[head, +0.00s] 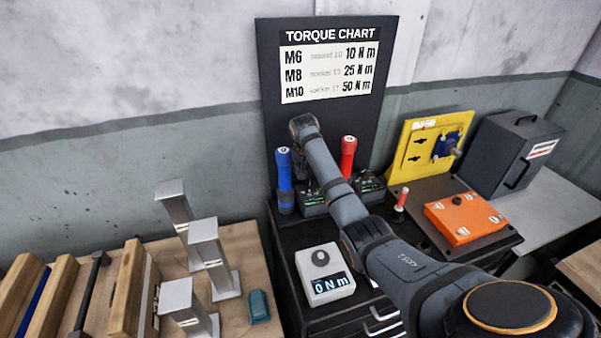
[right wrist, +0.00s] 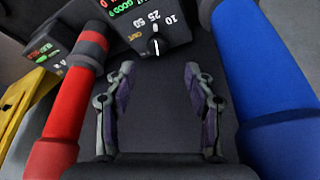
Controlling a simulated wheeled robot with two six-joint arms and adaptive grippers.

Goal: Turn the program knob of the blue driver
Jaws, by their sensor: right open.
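The blue driver (head: 284,180) stands upright at the left of the black cabinet; in the right wrist view it is the large blue cylinder (right wrist: 262,70) on the right. Its control box (head: 312,205) sits beside it. In the right wrist view, the box's dark program knob (right wrist: 155,46) has a white mark and 10, 25, 50 and OFF printed around it; I cannot tell its exact setting. My right gripper (right wrist: 160,75) is open and empty, its fingertips apart on either side below the knob. In the head view my right arm hides it. My left gripper is not in view.
A red driver (head: 348,155) stands close on the other side; it also shows in the right wrist view (right wrist: 75,110). A torque meter (head: 325,275) reads 0 N m. An orange box (head: 463,218), yellow panel (head: 420,145) and black case (head: 510,150) stand right. Metal brackets (head: 212,255) stand left.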

